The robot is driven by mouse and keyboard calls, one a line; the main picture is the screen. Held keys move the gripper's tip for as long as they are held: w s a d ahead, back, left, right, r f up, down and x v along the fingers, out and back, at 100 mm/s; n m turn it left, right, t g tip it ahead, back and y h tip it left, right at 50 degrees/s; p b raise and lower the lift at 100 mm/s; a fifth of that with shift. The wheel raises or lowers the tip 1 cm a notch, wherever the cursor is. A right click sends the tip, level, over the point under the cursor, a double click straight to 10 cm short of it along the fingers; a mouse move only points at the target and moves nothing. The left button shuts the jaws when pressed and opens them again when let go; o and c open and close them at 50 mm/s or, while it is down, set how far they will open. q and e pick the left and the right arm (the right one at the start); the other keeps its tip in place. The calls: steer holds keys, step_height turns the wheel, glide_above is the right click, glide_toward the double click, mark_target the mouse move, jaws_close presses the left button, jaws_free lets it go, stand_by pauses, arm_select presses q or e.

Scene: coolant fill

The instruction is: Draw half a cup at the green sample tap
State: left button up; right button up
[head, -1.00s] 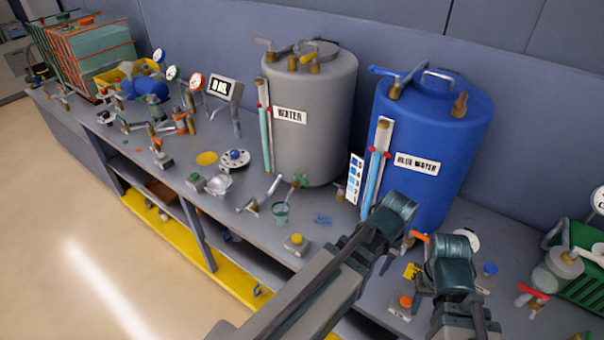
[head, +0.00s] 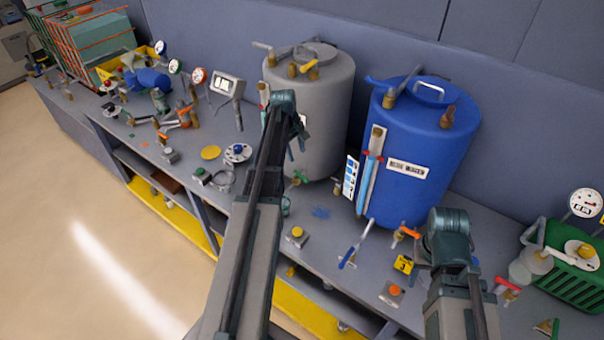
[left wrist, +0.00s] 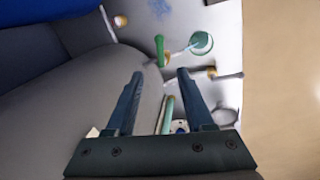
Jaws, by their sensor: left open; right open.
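The green-handled tap (head: 300,177) sits at the foot of the grey WATER tank (head: 335,105). In the left wrist view its green handle (left wrist: 160,50) lies just beyond my fingertips. A translucent green cup (left wrist: 201,43) stands at the tap's spout; I cannot tell whether it is directly under it. In the head view my left arm hides most of the cup (head: 286,205). My left gripper (head: 299,130) is open and empty in front of the grey tank, above the tap; its spread fingers (left wrist: 160,74) show in the wrist view. My right gripper (head: 449,258) is open over the bench's right part.
The blue tank (head: 425,130) stands right of the grey one. A yellow-button block (head: 297,236), a blue-handled valve (head: 352,250) and an orange-button block (head: 391,292) lie along the front edge.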

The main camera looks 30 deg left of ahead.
mark_target(303, 177)
arm_select(q)
steer(key=w+f+b, duration=0.1)
steer(key=f+b, duration=0.8)
steer(key=w+d+f+b, duration=0.1)
steer(key=f+b, duration=0.3)
steer(key=shift+w+f, duration=0.3)
steer(key=shift+r, duration=0.1)
jaws_close()
